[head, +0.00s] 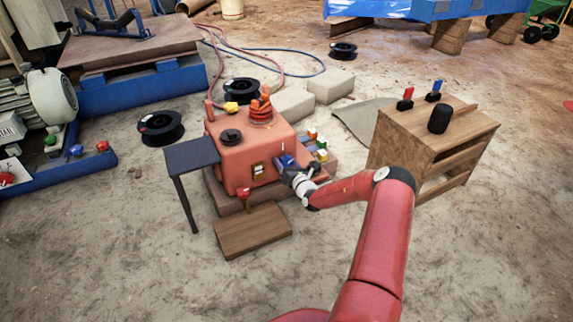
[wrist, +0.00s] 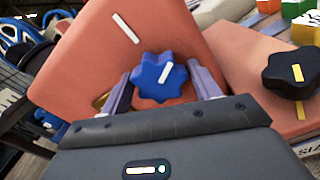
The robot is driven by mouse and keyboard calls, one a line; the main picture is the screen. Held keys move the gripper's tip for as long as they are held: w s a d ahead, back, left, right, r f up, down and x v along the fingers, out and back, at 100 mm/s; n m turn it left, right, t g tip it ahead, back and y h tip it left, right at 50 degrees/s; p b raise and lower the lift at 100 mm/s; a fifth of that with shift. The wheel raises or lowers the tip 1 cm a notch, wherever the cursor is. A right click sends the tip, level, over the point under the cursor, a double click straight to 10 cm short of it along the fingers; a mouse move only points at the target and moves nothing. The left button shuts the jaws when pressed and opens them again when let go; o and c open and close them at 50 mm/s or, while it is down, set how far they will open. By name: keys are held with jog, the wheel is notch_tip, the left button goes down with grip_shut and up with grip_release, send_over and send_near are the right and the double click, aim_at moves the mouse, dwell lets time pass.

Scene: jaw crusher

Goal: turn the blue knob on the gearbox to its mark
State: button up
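The orange gearbox (head: 232,168) stands on the floor at the picture's middle. Its blue lobed knob (wrist: 160,78) is in the middle of the wrist view, with a white line on it tilted slightly right of upright. The white mark (wrist: 126,28) on the orange face lies up and to the left of the knob, so line and mark are not aligned. My gripper (wrist: 162,86) has one finger on each side of the knob; it looks open, and contact is not clear. In the head view the knob (head: 286,161) is partly hidden by my gripper (head: 291,169).
A black lobed knob (wrist: 288,76) with a yellow line sits to the right. Coloured blocks (head: 318,147) are right of the gearbox. A dark side table (head: 190,154) and a wooden board (head: 252,230) are close by. A wooden cabinet (head: 430,145) stands at right.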

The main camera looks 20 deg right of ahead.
jog(key=c, duration=0.7)
jog(key=shift+o, duration=0.2)
jog(key=shift+n+p, duration=0.3)
jog(key=shift+p, duration=0.05)
jog(key=shift+r+n+p, duration=0.15)
jog(key=shift+n+p, duration=0.6)
jog(key=shift+n, duration=0.25)
jog(key=n+p, duration=0.1)
jog(key=n, duration=0.1)
jog(key=shift+n, duration=0.3)
jog(key=n+p, duration=0.1)
jog(key=n, duration=0.2)
jog(key=shift+d+n, duration=0.1)
jog(key=shift+n, duration=1.6)
